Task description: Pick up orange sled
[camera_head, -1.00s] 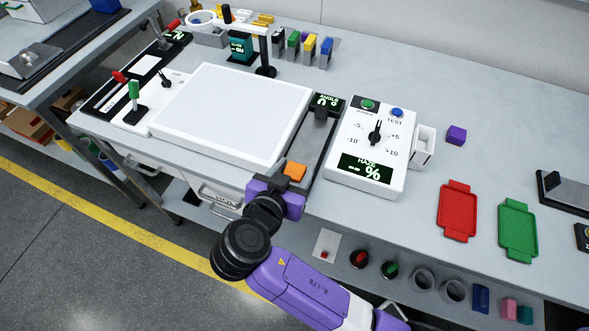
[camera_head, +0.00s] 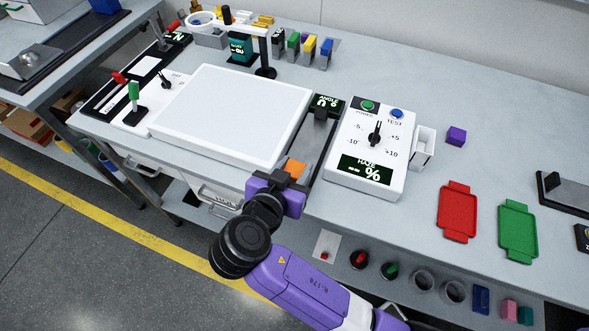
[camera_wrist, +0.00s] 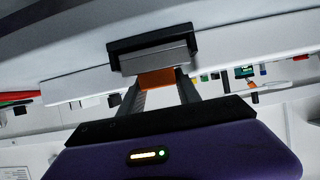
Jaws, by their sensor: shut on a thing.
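The orange sled (camera_head: 294,167) is a small orange block at the front end of a dark rail, just right of the white light panel. My gripper (camera_head: 287,178) is at the sled from the front side of the bench. In the wrist view the orange sled (camera_wrist: 158,79) sits between the two fingers of my gripper (camera_wrist: 160,88), which are shut on it. A grey and black block (camera_wrist: 153,53) lies just beyond it in that view. The sled's lower part is hidden by my gripper.
The white light panel (camera_head: 235,112) lies left of the rail (camera_head: 312,150). The haze meter box (camera_head: 368,150) stands close on the right. A red tray (camera_head: 457,212), a green tray (camera_head: 518,230) and a purple cube (camera_head: 456,136) lie farther right, with bare bench between.

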